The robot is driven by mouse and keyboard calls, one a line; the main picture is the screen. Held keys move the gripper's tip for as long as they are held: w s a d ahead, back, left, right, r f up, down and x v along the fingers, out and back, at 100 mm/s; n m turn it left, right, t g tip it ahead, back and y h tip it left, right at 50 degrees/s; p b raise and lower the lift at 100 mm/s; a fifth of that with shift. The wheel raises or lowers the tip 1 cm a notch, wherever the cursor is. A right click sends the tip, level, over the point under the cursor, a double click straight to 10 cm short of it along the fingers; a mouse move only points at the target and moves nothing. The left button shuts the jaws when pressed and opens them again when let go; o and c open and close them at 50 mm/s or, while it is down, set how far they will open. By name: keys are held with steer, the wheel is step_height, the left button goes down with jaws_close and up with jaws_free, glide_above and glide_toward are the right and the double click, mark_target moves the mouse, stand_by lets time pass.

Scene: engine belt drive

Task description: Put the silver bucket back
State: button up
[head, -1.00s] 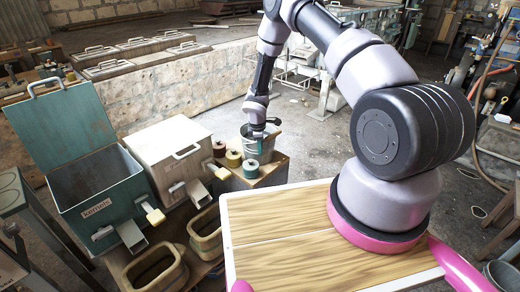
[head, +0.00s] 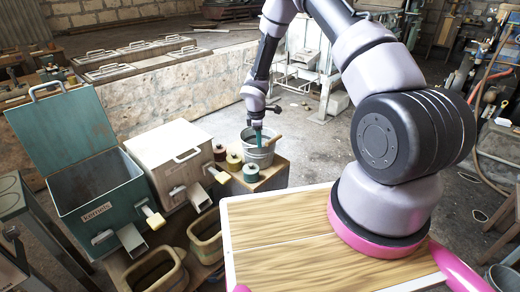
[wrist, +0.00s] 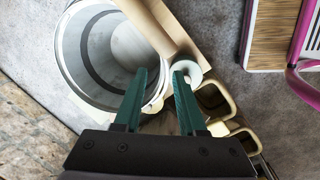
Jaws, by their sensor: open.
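The silver bucket (head: 262,158) stands upright on a wooden bench at the centre of the head view. In the wrist view I look down into its open grey mouth (wrist: 75,45). A tan wooden bar, apparently its handle grip (wrist: 158,25), lies across the rim side. My gripper (head: 260,143) is at the bucket's mouth. In the wrist view its green fingers (wrist: 160,77) are apart, with nothing clamped. The left finger overlaps the bucket's interior and the right one overlaps a pale spool. Whether the fingers touch the rim is unclear.
A teal open box (head: 95,210) and a cream lidded box (head: 160,165) stand farther left. Wooden-rimmed bins (head: 205,235) are in front.

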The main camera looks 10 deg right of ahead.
steer(key=s+d+r+m+t, duration=0.1)
steer(key=s+d+r+m, duration=0.15)
steer(key=r, duration=0.85)
steer(key=s+d+r+m, duration=0.2)
steer(key=s+r+m, duration=0.15)
steer(key=r, duration=0.85)
steer(key=s+d+r+m+t, duration=0.1)
steer(key=s+d+r+m, duration=0.15)
steer(key=r, duration=0.85)
steer(key=s+r+m+t+y, duration=0.1)
steer(key=s+r+m, duration=0.4)
steer(key=s+r, duration=0.3)
steer(key=s+r+m+t+y, duration=0.2)
steer(key=s+r+m, duration=0.4)
steer(key=s, duration=0.9)
step_height(320, 180, up, 2)
steer(key=shift+s+d+r+t, duration=0.1)
steer(key=shift+s+d+t, duration=0.05)
steer(key=shift+s+t, duration=0.15)
steer(key=shift+w, duration=0.1)
